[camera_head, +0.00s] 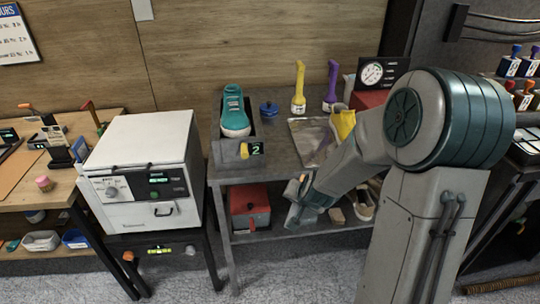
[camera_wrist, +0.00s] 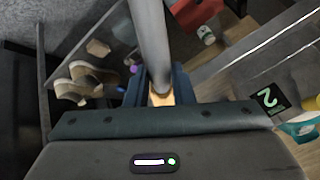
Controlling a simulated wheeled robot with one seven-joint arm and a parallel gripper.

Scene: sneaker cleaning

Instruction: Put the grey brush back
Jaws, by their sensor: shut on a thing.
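In the wrist view the grey brush (camera_wrist: 149,38) shows as a long grey cylindrical handle running up out of the picture, with a pale tan patch at its near end. My gripper (camera_wrist: 159,92) is shut on it, a dark jaw on each side. In the head view my gripper (camera_head: 301,200) is low at the front of the metal bench, before its lower shelf; the brush there is too small to make out clearly. A yellow brush (camera_head: 299,88) and a purple brush (camera_head: 331,86) stand upright at the back of the bench top.
A teal sneaker (camera_head: 235,112) stands in a grey holder marked 2 (camera_head: 228,154). A blue lidded pot (camera_head: 268,109), a silver sheet (camera_head: 312,138) and a gauge (camera_head: 372,73) are on the bench. A red box (camera_head: 249,206) and beige shoes (camera_wrist: 84,86) are below. A white oven (camera_head: 143,165) stands left.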

